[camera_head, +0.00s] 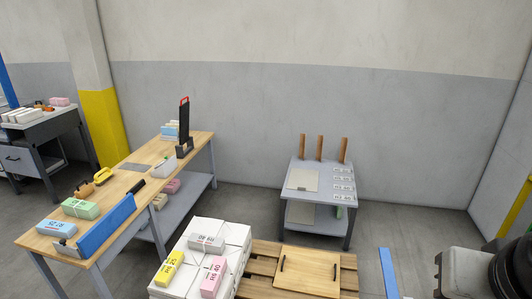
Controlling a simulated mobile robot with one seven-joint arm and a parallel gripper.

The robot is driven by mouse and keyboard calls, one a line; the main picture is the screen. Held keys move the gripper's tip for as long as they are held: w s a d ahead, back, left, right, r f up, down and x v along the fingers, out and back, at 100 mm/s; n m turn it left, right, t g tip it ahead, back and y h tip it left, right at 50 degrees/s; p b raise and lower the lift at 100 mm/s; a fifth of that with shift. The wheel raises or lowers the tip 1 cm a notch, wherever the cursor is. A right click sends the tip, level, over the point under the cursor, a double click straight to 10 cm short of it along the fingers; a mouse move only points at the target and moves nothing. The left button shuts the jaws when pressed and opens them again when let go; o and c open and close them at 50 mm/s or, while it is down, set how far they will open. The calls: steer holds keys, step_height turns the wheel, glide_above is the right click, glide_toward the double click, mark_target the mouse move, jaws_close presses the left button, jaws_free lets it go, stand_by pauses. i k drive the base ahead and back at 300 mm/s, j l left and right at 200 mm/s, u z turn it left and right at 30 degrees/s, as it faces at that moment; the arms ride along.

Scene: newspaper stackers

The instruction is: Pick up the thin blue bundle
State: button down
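A light blue bundle (56,227) with printed figures lies flat at the near left corner of the long wooden-topped table (130,190). It is low and stands apart from the green bundle (81,208) behind it. A long blue upright panel (108,228) stands on the table to its right. Something light blue (169,131) also shows among items at the far end of the table, too small to tell what it is. My gripper is not in view.
A white stack (238,236) holds yellow (169,268), grey (207,243) and pink (214,277) bundles. A wooden pallet (262,256) and a grey cart (318,170) stand to the right. Bare floor (400,225) lies right of the cart. Dark and grey bodies fill the lower right.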

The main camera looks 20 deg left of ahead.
mark_target(52, 228)
steer(key=j+u, duration=0.1)
steer(key=u, duration=2.3)
steer(key=i+j+z, duration=0.3)
steer(key=i+j, duration=0.6)
steer(key=i, duration=0.2)
steer(key=i+j+z, duration=0.3)
steer(key=i+j, duration=0.65)
steer(key=j, duration=0.2)
